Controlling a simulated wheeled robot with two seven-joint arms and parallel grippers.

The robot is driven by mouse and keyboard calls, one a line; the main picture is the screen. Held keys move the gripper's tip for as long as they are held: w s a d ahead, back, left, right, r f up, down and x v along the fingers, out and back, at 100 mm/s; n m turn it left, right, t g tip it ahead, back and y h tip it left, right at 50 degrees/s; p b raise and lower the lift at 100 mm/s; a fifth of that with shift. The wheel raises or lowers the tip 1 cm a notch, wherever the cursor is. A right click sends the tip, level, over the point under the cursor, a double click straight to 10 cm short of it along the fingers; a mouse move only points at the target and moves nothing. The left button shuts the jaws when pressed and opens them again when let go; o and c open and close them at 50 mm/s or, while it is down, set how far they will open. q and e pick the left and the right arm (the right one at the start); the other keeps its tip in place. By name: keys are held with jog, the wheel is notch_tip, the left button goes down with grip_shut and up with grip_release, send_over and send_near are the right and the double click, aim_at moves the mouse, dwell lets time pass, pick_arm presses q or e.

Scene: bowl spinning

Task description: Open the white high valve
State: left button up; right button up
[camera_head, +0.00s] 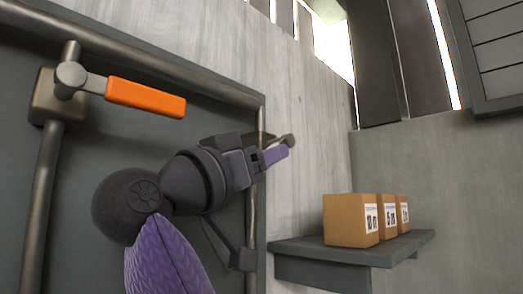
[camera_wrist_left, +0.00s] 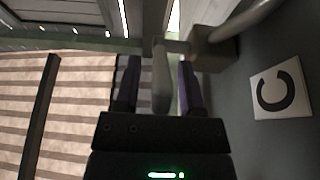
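The white valve handle (camera_wrist_left: 161,78) shows in the left wrist view, extending from a grey-brown valve body (camera_wrist_left: 212,48) on a pipe. My left gripper (camera_wrist_left: 159,88) is open, with one dark purple finger on each side of the handle and narrow gaps visible. In the head view my left gripper (camera_head: 272,155) is at the pipe along the panel's right edge, beside a small grey valve hub (camera_head: 289,141). The gripper hides most of that handle there. My right gripper is in neither view.
A second valve with an orange handle (camera_head: 145,97) is at the upper left of the panel. Cardboard boxes (camera_head: 350,220) stand on a grey shelf (camera_head: 352,252) at the right. A sign with the letter C (camera_wrist_left: 281,89) is on the grey surface beside the valve.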

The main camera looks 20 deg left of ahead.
pick_arm(q)
grip_shut()
jog(key=shift+s, duration=0.1)
dwell(1.1)
